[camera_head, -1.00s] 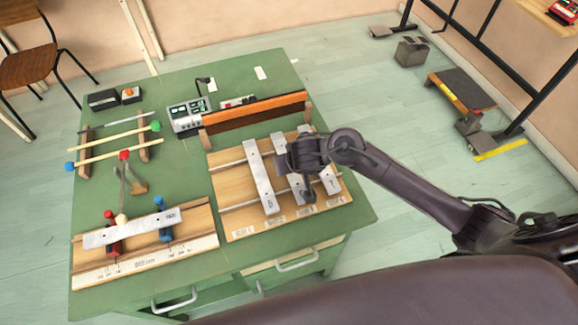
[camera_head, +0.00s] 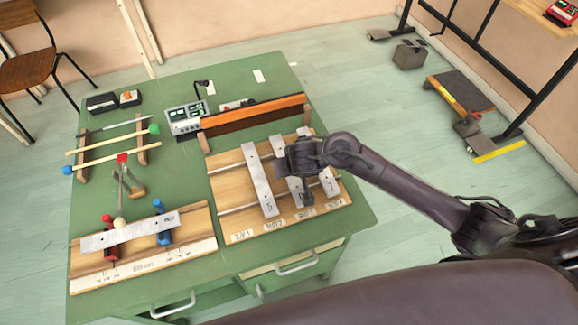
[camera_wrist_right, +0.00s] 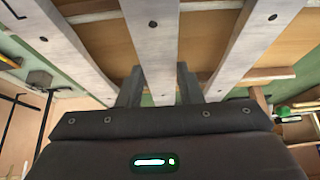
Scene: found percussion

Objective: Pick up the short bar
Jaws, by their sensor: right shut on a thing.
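Three pale metal bars lie on the wooden rack (camera_head: 227,205) on the table's right side: a left bar (camera_head: 258,178), a middle bar (camera_head: 277,141) and a right bar (camera_head: 327,178). My right gripper (camera_head: 306,190) is over the middle bar and hides much of it. In the right wrist view my right gripper (camera_wrist_right: 160,88) has one finger on each side of the middle bar (camera_wrist_right: 157,40) and is shut on it. The bar appears still in line with its neighbours on the rack. Which bar is the short one I cannot tell. My left gripper is not in view.
A wooden ridge (camera_head: 254,122) stands behind the rack. At the left, another bar (camera_head: 130,231) lies across red and blue supports. Mallets (camera_head: 110,149) rest on a stand at the back left. The neighbouring bars are close on both sides of my fingers.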

